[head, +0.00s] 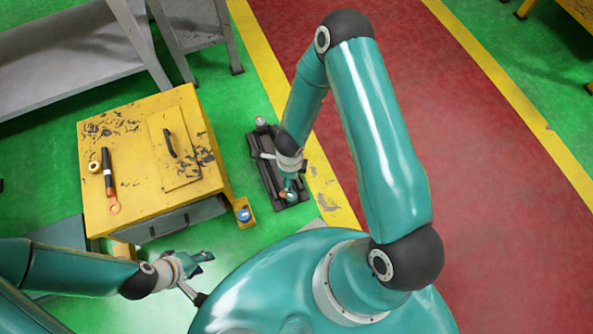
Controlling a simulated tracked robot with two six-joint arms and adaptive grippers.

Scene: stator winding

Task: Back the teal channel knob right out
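A long black channel unit (267,172) stands on the green floor right of the yellow cabinet. A small teal part (291,184), which looks like the channel knob, shows near its near end, with an orange-brown spot just below it. My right gripper (288,176) points down over this end, at or just above the teal part. Its fingers are small and partly hidden, so I cannot tell if they grip it. My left gripper (203,278) is low at the cabinet's near side, its fingers spread and empty, away from the channel.
The yellow cabinet (135,195) carries a black-handled tool (107,172), a brass ring (94,167) and a hatch with a black handle (170,145). A yellow block with a blue top (244,214) sits at its right corner. A grey table (75,60) stands behind. The red floor is clear.

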